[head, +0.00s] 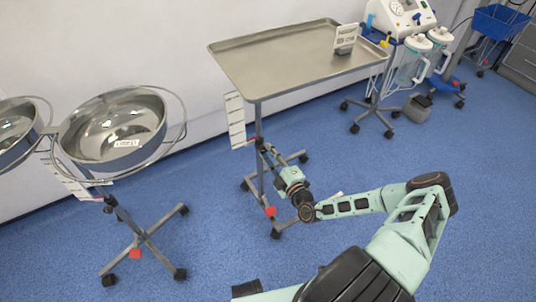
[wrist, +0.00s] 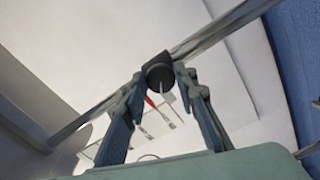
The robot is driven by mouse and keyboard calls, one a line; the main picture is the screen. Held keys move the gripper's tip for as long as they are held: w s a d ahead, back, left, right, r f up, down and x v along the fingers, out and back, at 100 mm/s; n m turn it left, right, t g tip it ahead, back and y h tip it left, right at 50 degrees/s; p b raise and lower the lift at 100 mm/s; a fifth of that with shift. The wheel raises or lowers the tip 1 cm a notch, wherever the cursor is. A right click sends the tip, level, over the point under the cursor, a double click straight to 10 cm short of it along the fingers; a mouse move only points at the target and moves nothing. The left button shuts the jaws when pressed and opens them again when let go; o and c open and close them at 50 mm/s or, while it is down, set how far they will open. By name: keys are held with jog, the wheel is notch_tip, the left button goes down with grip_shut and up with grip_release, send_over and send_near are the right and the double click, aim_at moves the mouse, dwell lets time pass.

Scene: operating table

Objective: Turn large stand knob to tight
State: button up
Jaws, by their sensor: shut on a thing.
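The large stand (head: 258,122) is a grey post on a wheeled base carrying a wide steel tray (head: 285,76). Its knob (wrist: 160,74) is dark and round, on the post that runs diagonally through the wrist view. My gripper (wrist: 160,80) has its two fingers closed on the knob's sides. In the head view my gripper (head: 264,147) is at the post, below the tray, and the knob is hidden or too small to make out. A red pointer (wrist: 149,101) and a white scale card (wrist: 155,125) show just behind the knob in the wrist view.
A smaller stand with steel bowls (head: 115,130) is at the left. A white labelled block (head: 346,37) sits on the tray's right end. A suction cart (head: 405,50) and blue bin (head: 497,22) are at the back right.

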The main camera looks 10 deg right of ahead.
jog(key=m+b, duration=0.1)
jog(key=m, duration=0.5)
jog(key=shift+a+f, duration=0.1)
jog(key=shift+a, duration=0.05)
jog(key=m+b, duration=0.1)
jog(key=m, duration=0.4)
jog(key=shift+m+b, duration=0.3)
jog(key=o, duration=1.2)
jog(key=shift+c, duration=0.2)
jog(key=v, duration=0.7)
jog(key=shift+s, duration=0.3)
